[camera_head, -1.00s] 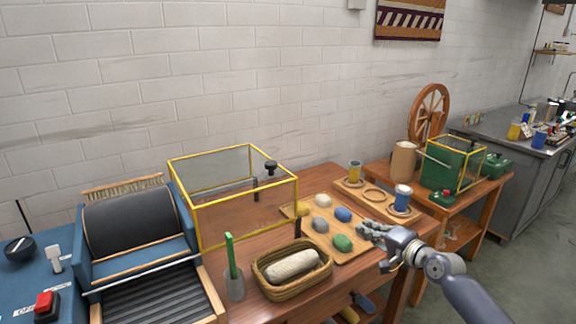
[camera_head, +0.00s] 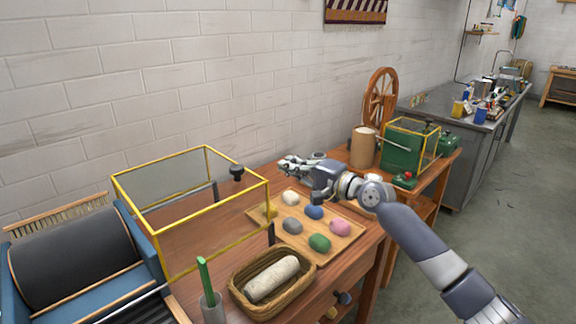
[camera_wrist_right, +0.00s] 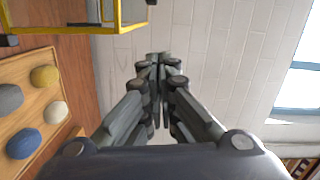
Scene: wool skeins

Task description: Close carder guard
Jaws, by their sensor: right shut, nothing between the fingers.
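The carder (camera_head: 80,255) is at the lower left of the head view, with a dark drum on a blue body. A clear guard with a yellow frame (camera_head: 210,235) stands beside it on the right, above the wooden table. A black knob (camera_head: 237,172) is on its upper right side. My right gripper (camera_head: 292,164) is shut and empty, to the right of the knob and apart from the guard. In the right wrist view its fingers (camera_wrist_right: 160,68) are together, and part of the yellow frame (camera_wrist_right: 118,14) shows at upper left. My left gripper is out of view.
A wooden board (camera_head: 292,246) with several coloured wool balls lies under my right arm. A basket (camera_head: 240,300) with a cream roll stands in front. A green machine (camera_head: 402,152) and a brown container (camera_head: 363,148) stand on the table at right. The wall is behind.

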